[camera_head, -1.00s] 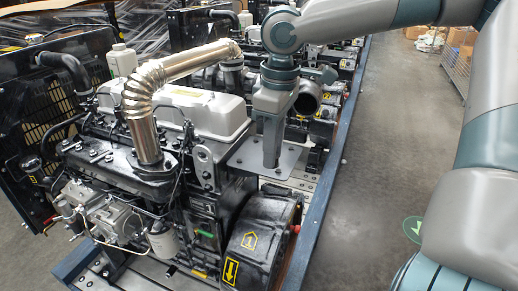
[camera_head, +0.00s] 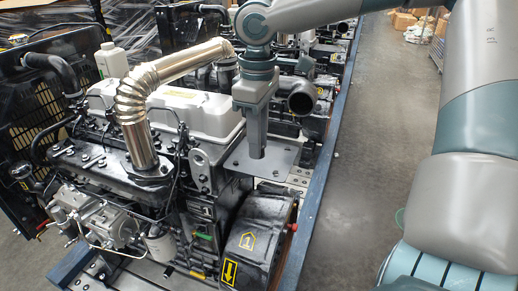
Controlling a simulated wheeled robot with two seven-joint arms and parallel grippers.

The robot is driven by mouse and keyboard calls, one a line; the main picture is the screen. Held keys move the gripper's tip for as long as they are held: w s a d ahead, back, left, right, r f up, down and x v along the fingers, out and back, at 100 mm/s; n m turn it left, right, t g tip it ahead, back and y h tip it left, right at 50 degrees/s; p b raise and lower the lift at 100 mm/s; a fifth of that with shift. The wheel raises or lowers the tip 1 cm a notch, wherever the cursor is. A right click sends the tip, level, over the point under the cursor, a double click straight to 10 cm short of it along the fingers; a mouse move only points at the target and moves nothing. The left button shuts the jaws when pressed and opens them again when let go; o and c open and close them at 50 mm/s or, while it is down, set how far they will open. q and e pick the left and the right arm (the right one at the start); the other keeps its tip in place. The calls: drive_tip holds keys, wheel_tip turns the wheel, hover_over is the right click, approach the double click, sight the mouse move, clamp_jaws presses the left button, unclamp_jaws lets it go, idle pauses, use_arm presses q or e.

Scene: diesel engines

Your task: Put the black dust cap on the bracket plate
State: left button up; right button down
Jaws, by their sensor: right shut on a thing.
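The bracket plate (camera_head: 282,156) is a flat grey plate with holes, at the right side of the nearest engine. My right gripper (camera_head: 257,154) points down, with its fingertips low over the middle of this plate. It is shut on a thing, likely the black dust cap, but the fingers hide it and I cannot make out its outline. I cannot tell whether the held thing touches the plate. My left gripper is not in view.
A shiny metal exhaust pipe (camera_head: 137,110) rises left of the gripper. A dark open pipe end (camera_head: 301,98) stands just right of the gripper. A white bottle (camera_head: 111,61) stands at the back left.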

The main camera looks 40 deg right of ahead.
drive_tip(key=p, duration=0.3)
hover_over(259, 163)
drive_tip(key=f, duration=0.4)
drive_tip(key=shift+s+a+f, duration=0.15)
drive_tip(key=shift+s+a, duration=0.2)
drive_tip(key=shift+w+d+f, duration=0.35)
drive_tip(key=shift+s+f+p, duration=0.1)
drive_tip(key=shift+f+p, duration=0.7)
drive_tip(key=shift+f, duration=1.2)
drive_tip(key=c, duration=1.6)
unclamp_jaws()
